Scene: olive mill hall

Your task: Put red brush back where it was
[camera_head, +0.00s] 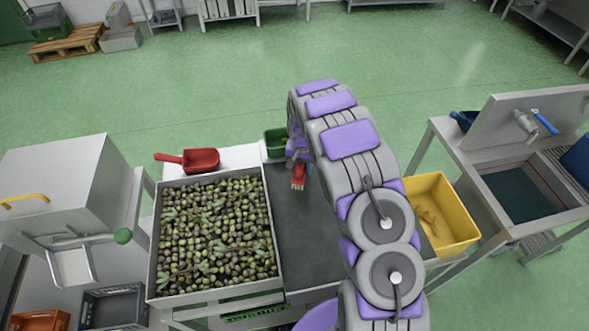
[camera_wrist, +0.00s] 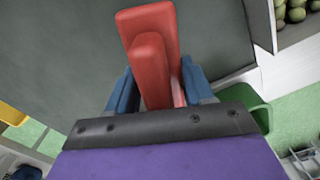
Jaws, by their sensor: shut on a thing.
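The red brush (camera_head: 298,176) shows as a small red piece below my gripper (camera_head: 297,160) in the head view, over the dark grey mat (camera_head: 305,240). In the wrist view the red brush (camera_wrist: 152,65) sits between the two blue fingers of my gripper (camera_wrist: 155,90), which is shut on it. The dark surface lies behind the brush. I cannot tell whether the brush touches it.
A tray of olives (camera_head: 270,225) stands left of the mat. A red scoop (camera_head: 200,160) lies behind it, and a green container (camera_head: 275,142) is near my gripper. A yellow bin (camera_head: 462,215) stands right of my arm. A sink (camera_head: 530,190) is farther right.

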